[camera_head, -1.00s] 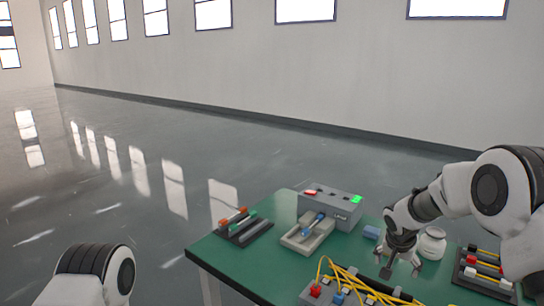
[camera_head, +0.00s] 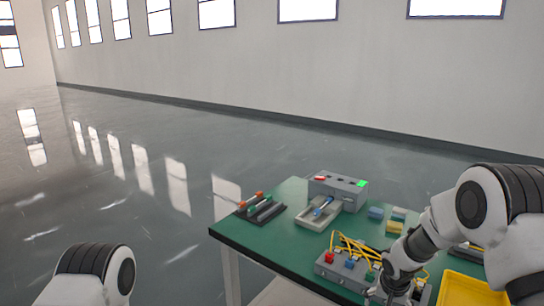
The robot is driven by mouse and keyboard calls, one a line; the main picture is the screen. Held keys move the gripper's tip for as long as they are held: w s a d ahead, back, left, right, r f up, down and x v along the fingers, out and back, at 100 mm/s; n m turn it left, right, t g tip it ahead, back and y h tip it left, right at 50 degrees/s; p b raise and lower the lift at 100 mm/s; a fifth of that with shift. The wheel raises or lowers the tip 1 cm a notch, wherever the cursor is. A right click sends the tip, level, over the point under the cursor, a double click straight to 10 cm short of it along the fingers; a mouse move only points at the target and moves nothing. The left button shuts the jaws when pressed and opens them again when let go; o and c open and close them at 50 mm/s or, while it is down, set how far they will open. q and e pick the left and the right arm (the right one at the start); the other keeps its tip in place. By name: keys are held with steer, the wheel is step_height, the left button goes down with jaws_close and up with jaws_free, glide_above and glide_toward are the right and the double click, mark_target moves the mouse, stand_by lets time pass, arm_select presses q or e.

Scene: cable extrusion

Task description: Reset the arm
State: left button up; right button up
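My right gripper (camera_head: 392,294) points down at the bottom edge of the head view, over the front right of the green table (camera_head: 275,243). It is beside the right end of a grey block (camera_head: 330,270) with coloured connectors and yellow cables (camera_head: 350,243). Its fingertips are partly cut off and blend with the block, so I cannot tell whether they are open or hold anything. My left arm shows only as a link at the lower left; its gripper is out of view.
A grey box (camera_head: 339,192) with red and green buttons stands at the back, behind a pale fixture (camera_head: 314,216). A dark rack (camera_head: 262,211) holds coloured pieces at the left. Small blue and yellow blocks (camera_head: 376,213) lie right of the box. A yellow tray (camera_head: 466,290) is at the lower right.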

steer(key=s+a+f+n+g+y, duration=0.1)
steer(key=s+a+f+n, duration=0.1)
steer(key=s+f, duration=0.75)
steer(key=s+a+f+n+g+y, duration=0.1)
steer(key=s+a+f, duration=0.35)
steer(key=s, duration=0.75)
steer(key=s+d+f+n+g, duration=0.1)
steer(key=s+d+f+n, duration=0.1)
steer(key=s, duration=1.4)
steer(key=shift+s+h, duration=0.15)
steer(key=shift+h, duration=0.15)
